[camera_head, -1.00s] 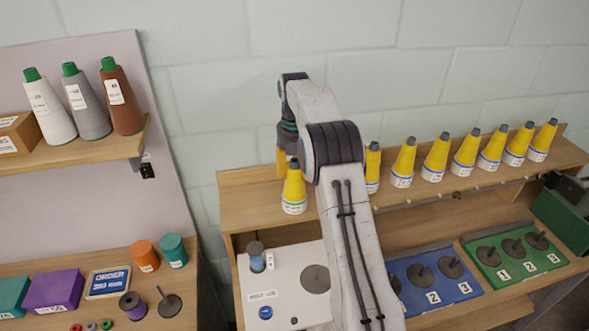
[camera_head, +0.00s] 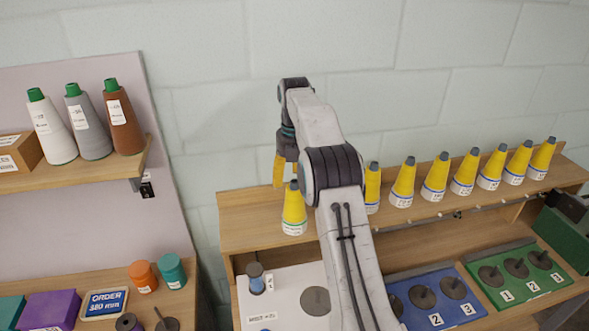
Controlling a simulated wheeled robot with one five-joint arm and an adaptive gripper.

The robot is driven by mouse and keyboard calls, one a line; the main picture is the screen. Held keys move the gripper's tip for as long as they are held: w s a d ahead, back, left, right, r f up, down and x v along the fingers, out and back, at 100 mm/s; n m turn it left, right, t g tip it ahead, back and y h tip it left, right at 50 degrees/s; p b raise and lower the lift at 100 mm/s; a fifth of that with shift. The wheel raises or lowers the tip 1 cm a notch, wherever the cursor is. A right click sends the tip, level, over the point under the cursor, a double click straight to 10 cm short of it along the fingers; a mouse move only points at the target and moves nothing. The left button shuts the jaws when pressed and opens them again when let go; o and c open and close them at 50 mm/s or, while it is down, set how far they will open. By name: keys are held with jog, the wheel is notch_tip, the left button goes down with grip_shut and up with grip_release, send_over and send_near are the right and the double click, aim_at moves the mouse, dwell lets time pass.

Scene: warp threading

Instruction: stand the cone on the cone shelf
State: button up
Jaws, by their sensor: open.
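A yellow cone (camera_head: 293,212) with a dark tip and a green band at its base stands upright at the left end of the wooden cone shelf (camera_head: 256,222). More yellow cones (camera_head: 403,184), with blue bands where these show, stand in a row to its right. My gripper (camera_head: 283,172) is open and empty, with its yellow finger just above and slightly left of the green-banded cone's tip. The second finger is mostly hidden. My arm covers part of the shelf between the green-banded cone and the row.
On the left, a wall shelf (camera_head: 95,168) holds white, grey and brown cones. Below the cone shelf are a white panel (camera_head: 285,275), a blue pad (camera_head: 465,308) and a green pad (camera_head: 525,285) with dark pegs. The wall above the shelf is clear.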

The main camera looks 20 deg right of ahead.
jog(key=shift+m, duration=0.3)
jog(key=shift+s+a+r, duration=0.1)
jog(key=shift+r, duration=1.1)
jog(key=shift+s+a+r, duration=0.1)
jog(key=shift+r, duration=1.05)
jog(key=s+a+r+m+t, duration=0.1)
jog(key=s+a+r+m, duration=0.35)
jog(key=s+m, duration=0.2)
jog(key=s+a+r+m+t, duration=0.2)
jog(key=s+a+r+m, duration=0.1)
jog(key=s+r+m, duration=0.4)
jog(key=s+a+f+m+t, duration=0.1)
jog(key=s+f+m, duration=0.4)
jog(key=s, duration=0.6)
jog(key=s+a+f+m+t, duration=0.1)
jog(key=s+a+f+m, duration=0.2)
jog(key=s, duration=0.7)
notch_tip(320, 180, down, 3)
jog(key=shift+s+r+m, duration=0.15)
jog(key=shift+s+m, duration=0.25)
jog(key=shift+m, duration=0.75)
